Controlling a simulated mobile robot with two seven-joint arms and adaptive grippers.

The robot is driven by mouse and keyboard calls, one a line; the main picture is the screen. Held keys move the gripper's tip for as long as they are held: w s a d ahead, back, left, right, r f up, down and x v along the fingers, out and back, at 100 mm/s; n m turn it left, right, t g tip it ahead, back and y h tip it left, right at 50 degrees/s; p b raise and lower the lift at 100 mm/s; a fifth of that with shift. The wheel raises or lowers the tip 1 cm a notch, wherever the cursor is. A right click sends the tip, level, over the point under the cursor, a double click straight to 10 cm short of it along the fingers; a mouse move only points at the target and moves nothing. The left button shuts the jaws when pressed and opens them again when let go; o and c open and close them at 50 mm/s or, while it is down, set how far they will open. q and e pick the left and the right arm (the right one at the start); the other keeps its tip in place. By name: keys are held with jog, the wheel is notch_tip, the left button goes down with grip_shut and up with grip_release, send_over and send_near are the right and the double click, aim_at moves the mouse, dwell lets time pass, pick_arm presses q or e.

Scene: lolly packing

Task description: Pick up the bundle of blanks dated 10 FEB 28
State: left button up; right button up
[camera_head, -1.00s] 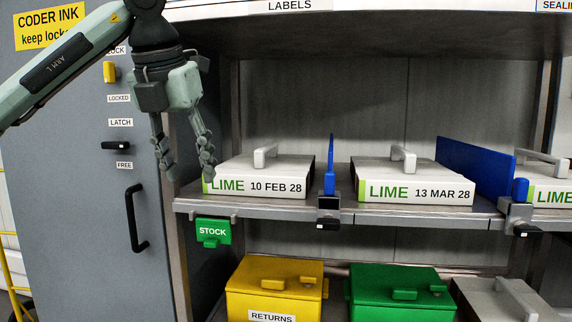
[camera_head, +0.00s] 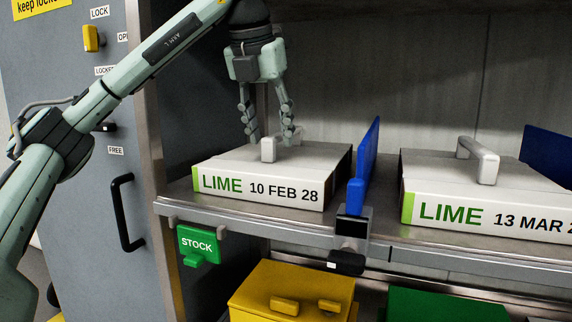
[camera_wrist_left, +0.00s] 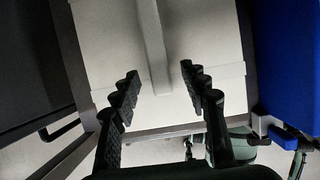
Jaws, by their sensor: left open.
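The bundle of blanks (camera_head: 225,165), a white flat box labelled LIME 10 FEB 28, lies on the shelf with a grey handle (camera_head: 268,150) on top. My left gripper (camera_head: 268,140) is open and points down over the bundle's top. Its fingers look to be on either side of the handle or just behind it; the exact depth is hard to tell. In the left wrist view the handle (camera_wrist_left: 153,45) runs from the top edge to between the open fingers, over the pale bundle top (camera_wrist_left: 105,45). My right gripper is not in view.
A blue divider (camera_head: 366,155) with a black clamp stands right of the bundle. Beyond it lies a LIME 13 MAR bundle (camera_head: 430,180). A green STOCK tag (camera_head: 199,244) hangs on the shelf edge. A grey cabinet (camera_head: 80,160) is at left; yellow (camera_head: 255,285) and green (camera_head: 440,305) boxes stand below.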

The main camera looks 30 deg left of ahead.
aim_at(285, 154)
pick_arm(q)
jog(key=shift+w+a, duration=0.1)
jog(key=shift+w, duration=0.6)
jog(key=w, duration=0.1)
jog(key=w+a+p, duration=0.1)
jog(key=w, duration=0.3)
jog(key=shift+a+f, duration=0.15)
jog(key=shift+f, duration=0.15)
jog(key=shift+w+f, duration=0.1)
jog(key=shift+f, duration=0.15)
grip_shut()
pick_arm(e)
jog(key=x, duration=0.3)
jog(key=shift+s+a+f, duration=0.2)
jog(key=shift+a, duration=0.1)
pick_arm(q)
jog(key=shift+r, duration=0.15)
